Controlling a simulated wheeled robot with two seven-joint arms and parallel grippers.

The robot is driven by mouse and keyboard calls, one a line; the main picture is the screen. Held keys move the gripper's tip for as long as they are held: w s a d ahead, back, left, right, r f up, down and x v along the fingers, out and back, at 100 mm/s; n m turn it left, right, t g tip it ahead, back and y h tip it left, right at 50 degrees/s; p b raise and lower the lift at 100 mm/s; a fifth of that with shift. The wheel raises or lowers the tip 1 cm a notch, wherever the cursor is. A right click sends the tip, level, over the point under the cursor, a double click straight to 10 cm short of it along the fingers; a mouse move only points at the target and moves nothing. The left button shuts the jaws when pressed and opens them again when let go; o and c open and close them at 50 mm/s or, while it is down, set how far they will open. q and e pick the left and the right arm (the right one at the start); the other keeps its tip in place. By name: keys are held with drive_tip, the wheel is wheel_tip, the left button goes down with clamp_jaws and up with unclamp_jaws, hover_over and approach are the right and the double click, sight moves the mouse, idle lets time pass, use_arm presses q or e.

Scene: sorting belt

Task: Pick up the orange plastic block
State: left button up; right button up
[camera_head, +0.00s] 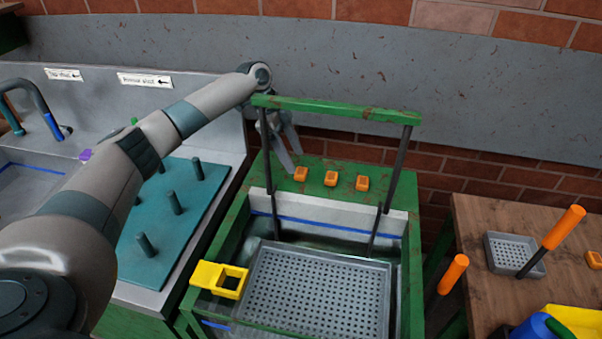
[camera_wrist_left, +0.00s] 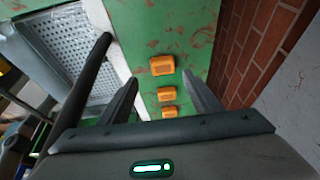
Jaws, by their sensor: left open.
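Three small orange blocks stand in a row on the green ledge at the back of the machine: a left one (camera_head: 301,174), a middle one (camera_head: 331,179) and a right one (camera_head: 362,183). My left gripper (camera_head: 290,158) hangs beside the left block, pointing down, with its jaws apart and empty. In the left wrist view the open fingers (camera_wrist_left: 160,80) point toward the row. One block (camera_wrist_left: 162,65) lies between the fingertip lines there, and the other two show below it. Contact with a block cannot be told. My right gripper is not in view.
A green frame bar (camera_head: 335,109) on dark posts rises in front of the ledge. A grey perforated tray (camera_head: 386,300) and a yellow holder (camera_head: 206,274) sit nearer. A teal peg board (camera_head: 200,215) is at left. A wooden table (camera_head: 480,212) stands at right.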

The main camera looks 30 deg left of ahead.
sight(301, 171)
use_arm(q)
drive_tip(key=shift+f, duration=0.1)
drive_tip(key=shift+w+d+f+p, duration=0.15)
drive_tip(key=shift+d+f+p, duration=0.05)
drive_tip(key=shift+f+p, duration=0.4)
drive_tip(key=p+x, duration=0.1)
drive_tip(key=x, duration=0.2)
drive_tip(key=shift+w+a, duration=0.1)
drive_tip(key=shift+w, duration=0.05)
drive_tip(key=shift+f, duration=0.4)
drive_tip(key=shift+c, duration=0.4)
drive_tip(key=c, duration=1)
drive_tip(key=shift+r, duration=0.2)
drive_tip(key=shift+c, duration=0.2)
